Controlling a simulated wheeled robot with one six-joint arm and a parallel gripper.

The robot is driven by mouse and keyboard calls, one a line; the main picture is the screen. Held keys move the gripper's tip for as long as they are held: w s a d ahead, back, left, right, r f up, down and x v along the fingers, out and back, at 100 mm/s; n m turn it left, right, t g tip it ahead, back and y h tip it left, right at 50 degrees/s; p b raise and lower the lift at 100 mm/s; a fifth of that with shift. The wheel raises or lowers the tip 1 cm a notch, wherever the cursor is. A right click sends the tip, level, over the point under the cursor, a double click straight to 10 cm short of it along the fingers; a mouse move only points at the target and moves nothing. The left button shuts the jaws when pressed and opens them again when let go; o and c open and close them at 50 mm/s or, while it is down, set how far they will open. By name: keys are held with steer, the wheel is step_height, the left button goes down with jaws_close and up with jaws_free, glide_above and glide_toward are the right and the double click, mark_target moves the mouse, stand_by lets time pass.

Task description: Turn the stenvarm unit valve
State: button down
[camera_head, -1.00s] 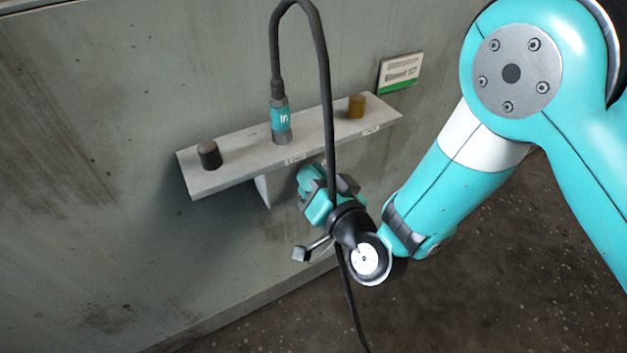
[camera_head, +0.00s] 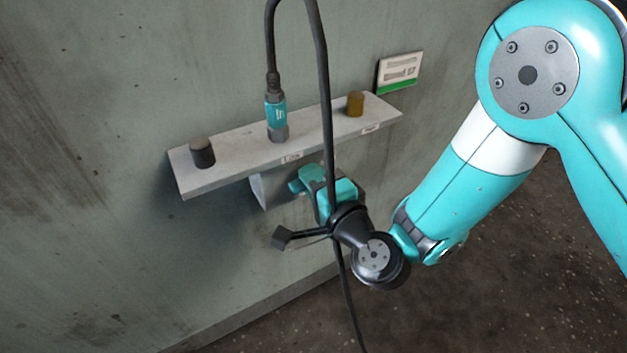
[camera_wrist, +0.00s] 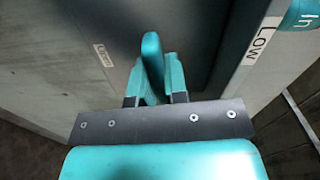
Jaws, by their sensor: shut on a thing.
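The valve shows in the wrist view as a teal, round-ended handle (camera_wrist: 152,50) standing between the two teal fingers. My gripper (camera_wrist: 154,80) is shut on this handle. In the head view my gripper (camera_head: 312,182) is below the front edge of a wall shelf. There the handle cannot be told apart from my teal fingers, and the valve's body is hidden.
The grey shelf (camera_head: 225,170) carries a dark knob (camera_head: 202,153), a teal connector (camera_head: 276,118) and a brass-coloured knob (camera_head: 355,103). A black cable (camera_head: 325,90) loops from the connector and hangs close by my gripper. A small sign (camera_head: 399,73) is on the wall.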

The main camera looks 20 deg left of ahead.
steer(key=shift+f+m, duration=0.1)
steer(key=shift+m, duration=0.5)
steer(key=c, duration=1.1)
jaws_free()
steer(key=shift+c, duration=0.2)
